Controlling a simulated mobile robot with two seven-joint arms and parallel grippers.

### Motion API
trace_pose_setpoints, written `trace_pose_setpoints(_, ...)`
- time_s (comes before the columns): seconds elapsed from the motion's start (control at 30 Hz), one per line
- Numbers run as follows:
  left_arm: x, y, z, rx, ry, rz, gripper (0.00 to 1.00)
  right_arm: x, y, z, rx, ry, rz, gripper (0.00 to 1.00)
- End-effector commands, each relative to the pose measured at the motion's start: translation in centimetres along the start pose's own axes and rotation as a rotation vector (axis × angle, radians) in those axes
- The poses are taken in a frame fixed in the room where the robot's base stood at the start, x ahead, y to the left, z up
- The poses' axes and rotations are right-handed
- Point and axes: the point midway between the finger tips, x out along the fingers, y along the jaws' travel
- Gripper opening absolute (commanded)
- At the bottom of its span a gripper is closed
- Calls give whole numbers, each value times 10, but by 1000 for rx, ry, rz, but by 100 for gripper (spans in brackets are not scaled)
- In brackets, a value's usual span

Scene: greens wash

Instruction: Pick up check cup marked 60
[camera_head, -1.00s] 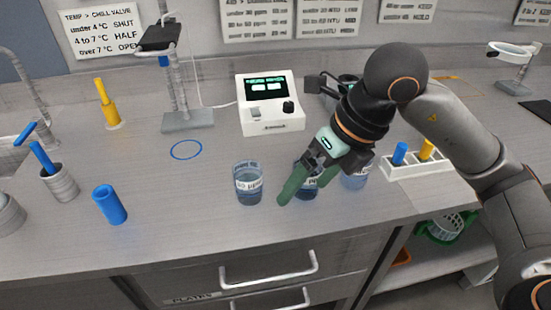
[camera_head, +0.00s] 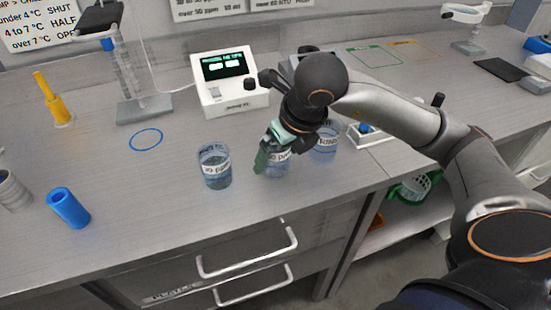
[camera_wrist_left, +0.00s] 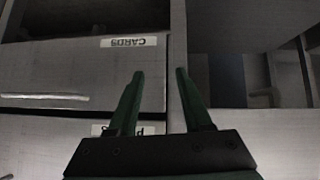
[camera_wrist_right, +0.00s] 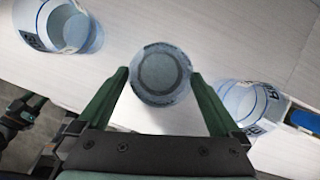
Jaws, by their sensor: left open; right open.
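Three clear cups of bluish liquid stand in a row on the steel counter: a left cup (camera_head: 214,168), a middle cup (camera_head: 279,161) and a right cup (camera_head: 325,142). Each has a white label; I cannot read the numbers surely, so I cannot tell which is marked 60. My right gripper (camera_head: 268,157) is open at the middle cup and partly hides it. In the right wrist view the middle cup (camera_wrist_right: 161,76) lies between the spread green fingers (camera_wrist_right: 160,92), with no clear grip. My left gripper (camera_wrist_left: 160,75) is open and empty, facing the cabinet fronts.
A white meter (camera_head: 229,98) stands behind the cups. A blue cylinder (camera_head: 69,207) and a blue ring mark (camera_head: 146,139) are to the left. A white rack (camera_head: 369,137) is close on the right. The counter's front edge runs just before the cups.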

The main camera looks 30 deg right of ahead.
Motion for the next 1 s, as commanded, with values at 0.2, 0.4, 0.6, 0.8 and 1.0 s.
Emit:
trace_pose_setpoints(0.2,2,-1,-1,1,3,-1,50,22,0,0,0,1,1,100)
trace_pose_setpoints(0.4,1,-1,-2,1,5,-1,50,23,0,0,0,-1,1,100)
trace_pose_setpoints(0.6,1,-2,-3,2,7,-2,50,23,0,0,0,-1,1,80)
trace_pose_setpoints(0.8,1,-2,-3,3,8,-2,50,22,0,0,0,-1,1,57)
trace_pose_setpoints(1.0,1,-2,-3,3,8,-3,50,22,0,0,0,-1,1,35)
